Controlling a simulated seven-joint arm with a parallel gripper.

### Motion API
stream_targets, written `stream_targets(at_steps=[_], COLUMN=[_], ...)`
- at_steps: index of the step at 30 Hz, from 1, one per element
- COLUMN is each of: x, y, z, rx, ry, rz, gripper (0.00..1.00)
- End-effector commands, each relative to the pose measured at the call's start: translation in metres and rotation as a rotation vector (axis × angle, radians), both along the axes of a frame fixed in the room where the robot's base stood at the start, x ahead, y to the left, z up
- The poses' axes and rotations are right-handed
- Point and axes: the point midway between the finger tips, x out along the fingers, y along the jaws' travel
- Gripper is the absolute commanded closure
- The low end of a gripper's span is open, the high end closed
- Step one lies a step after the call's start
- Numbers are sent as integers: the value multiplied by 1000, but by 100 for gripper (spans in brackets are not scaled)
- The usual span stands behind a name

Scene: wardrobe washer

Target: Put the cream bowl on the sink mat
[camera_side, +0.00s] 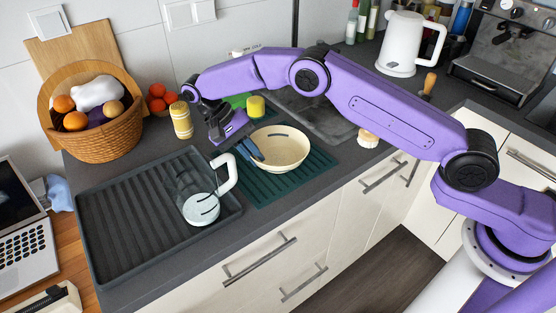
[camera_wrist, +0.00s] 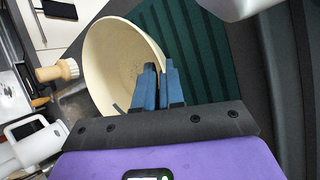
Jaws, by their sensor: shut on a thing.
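The cream bowl (camera_side: 282,150) is upright over the dark green ribbed sink mat (camera_side: 268,188) in the side view. I cannot tell if its base touches the mat. My gripper (camera_side: 253,153) is shut on the left part of the bowl's rim, with its blue fingers on either side of the wall. In the wrist view the bowl (camera_wrist: 112,58) fills the upper left, and the fingers of my gripper (camera_wrist: 158,80) pinch its rim. The mat (camera_wrist: 205,50) shows beside and behind the fingers there. The bowl hides part of the mat.
A glass jug with a white handle (camera_side: 202,207) stands on the dark drying tray (camera_side: 110,240), left of the mat. A yellow sponge (camera_side: 256,106) and a yellow shaker (camera_side: 181,121) stand behind. A wooden brush (camera_side: 368,138) lies right of the mat. The counter's front edge is close.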

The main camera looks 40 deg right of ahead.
Motion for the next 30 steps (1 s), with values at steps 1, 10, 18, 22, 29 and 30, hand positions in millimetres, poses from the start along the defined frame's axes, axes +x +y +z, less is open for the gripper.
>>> stream_targets(at_steps=[1, 10, 18, 22, 29, 30], x=[0, 0, 0, 0, 0, 0], y=[0, 0, 0, 0, 0, 0], z=[-1, -1, -4, -6, -7, -7], rx=[-1, 0, 0, -1, 0, 0], ry=[0, 0, 0, 0, 0, 0], rz=[0, 0, 0, 0, 0, 0], gripper=[100, 100, 100, 100, 62, 62])
